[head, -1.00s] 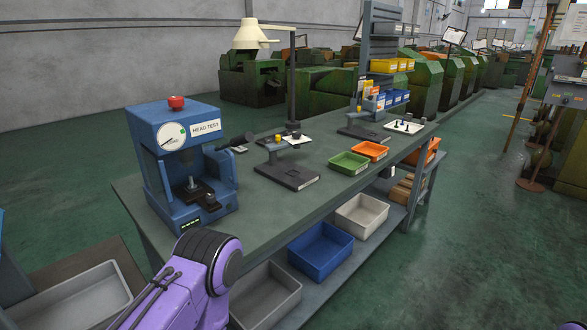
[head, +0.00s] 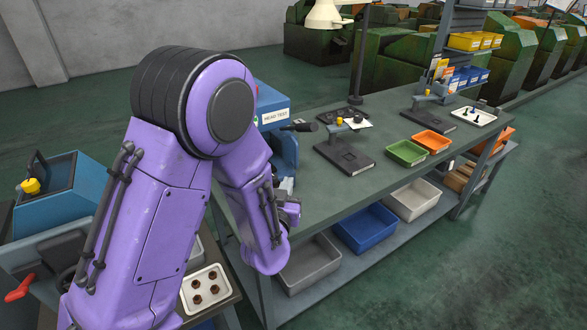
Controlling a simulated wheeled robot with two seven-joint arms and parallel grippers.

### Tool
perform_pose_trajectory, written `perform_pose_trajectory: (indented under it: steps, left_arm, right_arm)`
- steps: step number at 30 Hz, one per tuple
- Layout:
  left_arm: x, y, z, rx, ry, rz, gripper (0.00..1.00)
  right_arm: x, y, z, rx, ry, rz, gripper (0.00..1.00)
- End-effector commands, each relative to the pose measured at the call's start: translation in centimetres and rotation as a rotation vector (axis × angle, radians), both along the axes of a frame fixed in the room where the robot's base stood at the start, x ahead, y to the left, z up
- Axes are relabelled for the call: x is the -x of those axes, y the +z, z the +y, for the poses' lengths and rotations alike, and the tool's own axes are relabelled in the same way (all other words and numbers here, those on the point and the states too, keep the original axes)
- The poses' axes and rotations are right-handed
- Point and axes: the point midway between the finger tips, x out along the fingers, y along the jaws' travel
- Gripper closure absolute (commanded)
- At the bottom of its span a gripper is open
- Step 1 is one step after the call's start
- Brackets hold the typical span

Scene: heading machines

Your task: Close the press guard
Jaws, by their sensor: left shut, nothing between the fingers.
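The blue press marked HEAD TEST (head: 268,106) stands at the near left end of the bench. My purple left arm covers most of it, so its front opening and guard are hidden. A black-knobbed lever (head: 302,126) sticks out from its right side. My left gripper (head: 287,187) is in front of the press, by the near bench edge, partly hidden behind my forearm. It is shut with nothing held. I cannot tell whether it touches the press. My right gripper is not in view.
Two gauge stands (head: 345,158) and (head: 434,122), a green tray (head: 407,153) and an orange tray (head: 432,141) are on the bench (head: 385,186). Below are grey and blue bins (head: 365,228). A blue machine (head: 80,195) and a white parts tray (head: 206,289) are at left.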

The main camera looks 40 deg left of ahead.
Motion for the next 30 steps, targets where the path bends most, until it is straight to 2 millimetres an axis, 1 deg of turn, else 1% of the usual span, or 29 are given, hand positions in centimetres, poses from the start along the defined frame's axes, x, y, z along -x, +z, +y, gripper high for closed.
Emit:
perform_pose_trajectory:
  steps: [1, 9, 12, 17, 26, 28, 30]
  left_arm:
    - [-0.9, 0.6, 0.5, 0.002, 0.004, 0.000, 1.00]
    - [-5.8, 0.6, 2.8, 0.002, 0.004, 0.001, 1.00]
    - [-7.2, 0.5, 3.3, 0.000, 0.002, 0.001, 1.00]
    - [-8.3, 0.2, 3.8, 0.000, 0.001, 0.001, 1.00]
    - [-8.4, 0.1, 3.8, 0.000, 0.001, 0.001, 1.00]
    - [-8.5, 0.1, 3.7, 0.000, -0.002, 0.001, 1.00]
    - [-9.0, 0.0, 3.1, -0.001, -0.014, 0.000, 1.00]
  right_arm:
    - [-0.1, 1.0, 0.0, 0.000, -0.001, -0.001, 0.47]
    - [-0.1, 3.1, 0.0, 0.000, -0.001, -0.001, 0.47]
    - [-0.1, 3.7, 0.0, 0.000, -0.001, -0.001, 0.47]
    - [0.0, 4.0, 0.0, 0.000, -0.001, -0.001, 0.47]
    - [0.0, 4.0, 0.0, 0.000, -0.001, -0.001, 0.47]
    - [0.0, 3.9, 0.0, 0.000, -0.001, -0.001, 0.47]
    - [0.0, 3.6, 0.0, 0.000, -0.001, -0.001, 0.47]
